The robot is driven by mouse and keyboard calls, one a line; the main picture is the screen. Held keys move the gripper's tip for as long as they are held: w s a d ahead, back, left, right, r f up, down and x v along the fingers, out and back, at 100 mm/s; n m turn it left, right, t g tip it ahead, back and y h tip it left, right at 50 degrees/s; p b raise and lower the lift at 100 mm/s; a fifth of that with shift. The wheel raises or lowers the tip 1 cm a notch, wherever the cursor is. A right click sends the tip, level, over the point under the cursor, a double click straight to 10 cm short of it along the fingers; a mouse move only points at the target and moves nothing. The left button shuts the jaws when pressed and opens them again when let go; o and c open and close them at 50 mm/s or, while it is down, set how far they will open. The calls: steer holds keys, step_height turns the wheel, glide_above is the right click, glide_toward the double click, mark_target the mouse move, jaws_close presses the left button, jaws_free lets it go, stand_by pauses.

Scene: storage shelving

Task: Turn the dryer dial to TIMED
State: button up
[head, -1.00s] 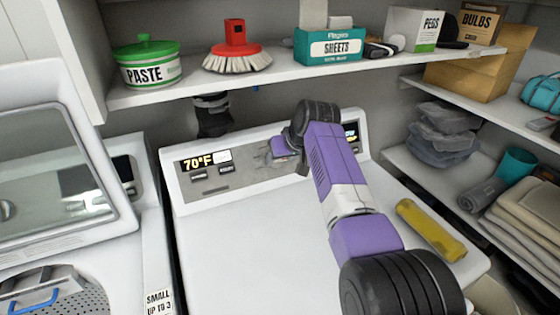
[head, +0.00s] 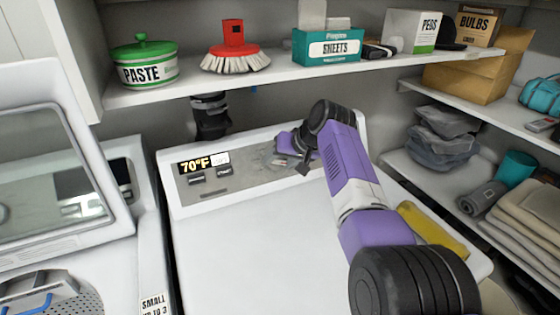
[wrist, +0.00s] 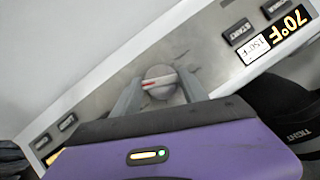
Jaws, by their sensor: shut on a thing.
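The dryer (head: 250,245) is the white machine in the middle of the head view, with a grey control panel (head: 224,183) along its back. The dial (wrist: 160,80) is a round grey knob with a red mark, seen in the wrist view on that panel. My gripper (wrist: 158,90) has one finger on each side of the dial and is shut on it. In the head view my gripper (head: 275,160) is at the panel's middle, and the dial is too small there to read. I cannot read any setting labels around the dial.
A 70°F display (head: 195,164) and buttons are left of the dial. A shelf (head: 285,78) above holds a PASTE pot (head: 143,64), a brush (head: 235,55) and a SHEETS box (head: 327,47). A yellow object (head: 430,228) lies on the dryer's right side. The dryer top is otherwise clear.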

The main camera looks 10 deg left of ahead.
steer(key=shift+s+f, duration=0.1)
steer(key=shift+f, duration=0.15)
steer(key=o, duration=1.3)
steer(key=shift+o, duration=0.2)
steer(key=shift+r, duration=0.15)
steer(key=shift+s+d+r, duration=0.1)
steer(key=shift+d+r, duration=0.15)
steer(key=shift+r, duration=0.2)
steer(key=v, duration=0.6)
steer(key=shift+s+d+r, duration=0.15)
steer(key=shift+s+d, duration=0.05)
steer(key=shift+s, duration=0.05)
